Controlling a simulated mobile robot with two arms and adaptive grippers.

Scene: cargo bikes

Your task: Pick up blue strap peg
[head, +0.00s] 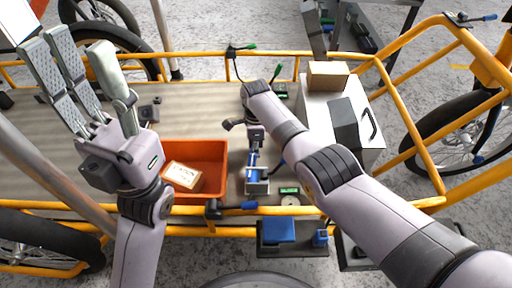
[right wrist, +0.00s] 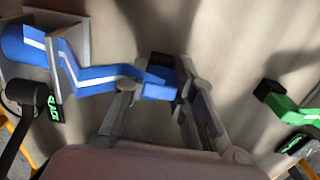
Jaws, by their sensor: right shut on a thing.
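The blue strap peg (right wrist: 157,91) shows in the right wrist view as a blue end piece between my right gripper's fingers, where the blue strap with a white stripe (right wrist: 95,72) ends. The strap runs left into a grey holder (right wrist: 73,45). In the head view the blue piece (head: 253,160) is partly hidden below my right gripper (head: 255,142). My right gripper (right wrist: 165,105) is shut on the peg, close above the cargo bed. My left gripper (head: 78,55) is raised at the left with its fingers spread, empty and away from the peg.
An orange bin (head: 218,152) with a labelled box (head: 187,177) stands left of the right gripper. A white case (head: 318,112) with a cardboard box (head: 328,75) is to the right. Yellow rails (head: 200,57) edge the bed. A green strap piece (right wrist: 290,108) lies at the right wrist view's right.

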